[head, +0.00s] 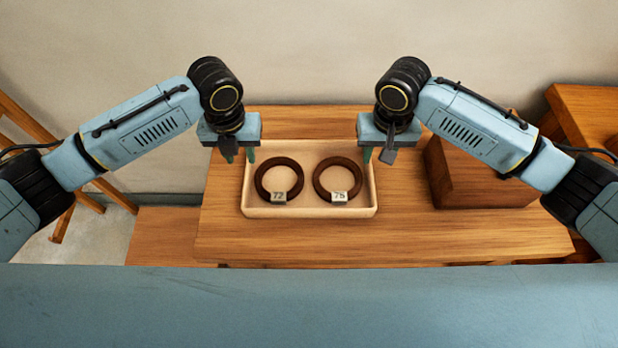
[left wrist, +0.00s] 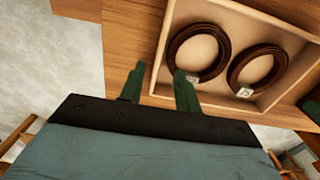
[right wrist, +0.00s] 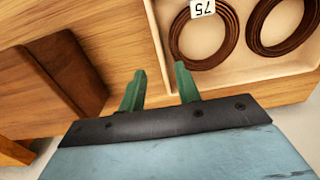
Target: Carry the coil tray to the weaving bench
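The coil tray (head: 309,212), a shallow pale wooden box, sits on a wooden table. Two dark brown coils lie in it side by side: the left coil (head: 264,187) has a tag reading 72, the right coil (head: 322,187) one reading 75. My left gripper (head: 240,155) is open at the tray's left wall; in the left wrist view its fingers (left wrist: 160,86) appear one on each side of that wall. My right gripper (head: 378,155) is open at the right wall, its fingers (right wrist: 160,84) likewise either side. Whether the fingers touch the walls cannot be told.
The table (head: 300,242) has clear surface in front of the tray. A brown wooden block (head: 480,182) stands right of the tray. Another wooden surface (head: 590,115) shows at the far right; I cannot tell if it is the weaving bench. A slatted wooden frame (head: 28,122) stands at the left.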

